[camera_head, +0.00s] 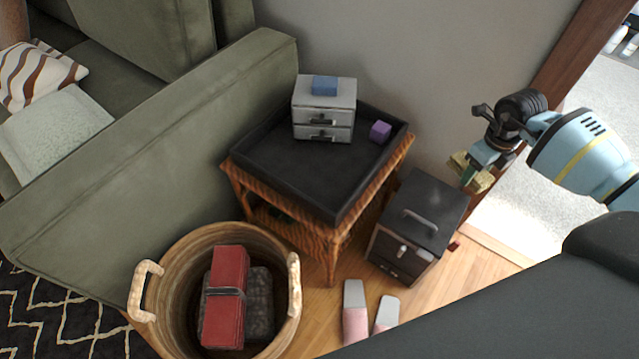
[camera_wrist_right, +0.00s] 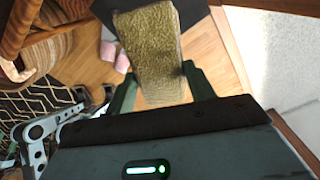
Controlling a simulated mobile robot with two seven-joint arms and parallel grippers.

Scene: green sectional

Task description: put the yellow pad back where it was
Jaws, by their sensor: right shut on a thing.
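My right gripper (camera_head: 485,168) is at the right of the head view, in the air to the right of the black box and near the wall. It is shut on the yellow pad (camera_head: 472,176), which looks like a rough yellow-brown block. In the right wrist view the pad (camera_wrist_right: 149,50) lies between the two green fingers and sticks out beyond them. The gripper's body hides part of the pad in the head view. My left gripper is not in view.
A wicker side table with a black tray top (camera_head: 262,165) holds a grey drawer box (camera_head: 323,113), a blue block (camera_head: 324,86) and a purple block (camera_head: 380,131). A black box with a handle (camera_head: 432,207), pink-and-white items (camera_head: 356,318) and a wicker basket (camera_head: 175,262) stand on the floor.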

